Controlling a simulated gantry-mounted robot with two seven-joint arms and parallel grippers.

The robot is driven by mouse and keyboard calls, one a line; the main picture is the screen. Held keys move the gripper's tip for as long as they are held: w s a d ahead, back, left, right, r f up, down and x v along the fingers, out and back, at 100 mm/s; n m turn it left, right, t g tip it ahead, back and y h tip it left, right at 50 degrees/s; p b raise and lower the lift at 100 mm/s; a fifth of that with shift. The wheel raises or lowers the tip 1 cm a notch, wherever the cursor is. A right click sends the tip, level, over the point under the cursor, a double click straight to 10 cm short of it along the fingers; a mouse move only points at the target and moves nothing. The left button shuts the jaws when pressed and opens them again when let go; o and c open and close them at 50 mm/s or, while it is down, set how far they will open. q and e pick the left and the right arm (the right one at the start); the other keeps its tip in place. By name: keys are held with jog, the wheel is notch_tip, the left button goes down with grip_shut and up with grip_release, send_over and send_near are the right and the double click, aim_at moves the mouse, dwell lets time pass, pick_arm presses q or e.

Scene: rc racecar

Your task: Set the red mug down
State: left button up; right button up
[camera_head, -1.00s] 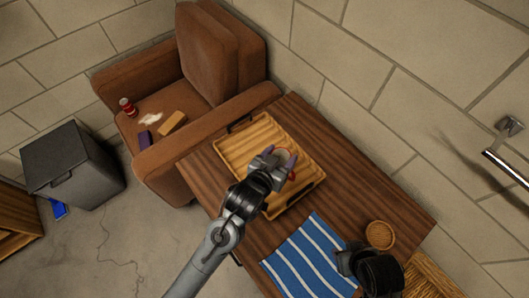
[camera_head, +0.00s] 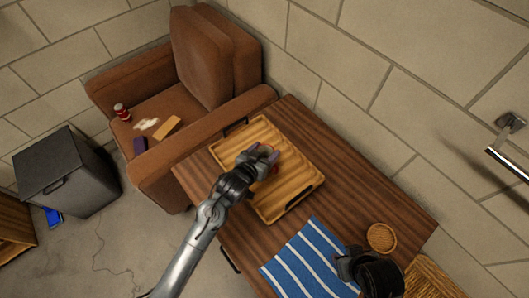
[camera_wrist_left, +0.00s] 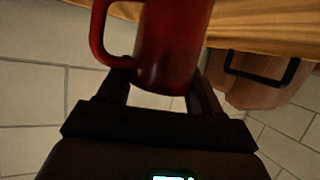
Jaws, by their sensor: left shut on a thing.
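My left gripper (camera_head: 264,157) is over the wooden tray (camera_head: 305,158) on the table. It is shut on the red mug (camera_wrist_left: 172,48). In the left wrist view the mug sits between the two fingers, with its handle on the left. In the head view only a little red of the mug (camera_head: 275,170) shows past the gripper. The gap between the mug and the tray is hard to judge. My right gripper (camera_head: 345,266) is dark, at the table's front right over the striped cloth's edge; its jaws are unclear.
A blue striped cloth (camera_head: 305,262) and a round woven coaster (camera_head: 381,238) lie on the brown table (camera_head: 375,190). The tray has black handles (camera_head: 300,196). A brown armchair (camera_head: 205,60) with small items stands behind left. A dark bin (camera_head: 65,170) stands farther left.

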pick_arm(q)
jog(key=shift+f, duration=0.25)
jog(key=o, duration=1.2)
pick_arm(e)
jog(key=shift+a, duration=0.15)
pick_arm(q)
jog(key=shift+o, duration=0.2)
jog(key=shift+s+a+r, duration=0.25)
jog(key=shift+s+r, duration=0.05)
pick_arm(e)
jog(key=shift+w+r, duration=0.1)
jog(key=shift+r, duration=0.1)
pick_arm(q)
jog(key=p+v, duration=0.2)
jog(key=v, duration=0.9)
pick_arm(e)
jog(key=shift+r, duration=0.85)
pick_arm(q)
jog(key=s+a+f+n+g+y, duration=0.1)
jog(key=s+a+f+g+y, duration=0.1)
jog(key=s+a, duration=0.6)
jog(key=s+a+f+n+g+y, duration=0.2)
jog(key=s+a+g, duration=0.4)
jog(key=s, duration=0.8)
jog(key=a+f+y, duration=0.1)
jog(key=a+y, duration=0.1)
jog(key=a, duration=0.1)
jog(key=shift+w+d+r, duration=0.1)
pick_arm(e)
jog(key=shift+r, duration=0.1)
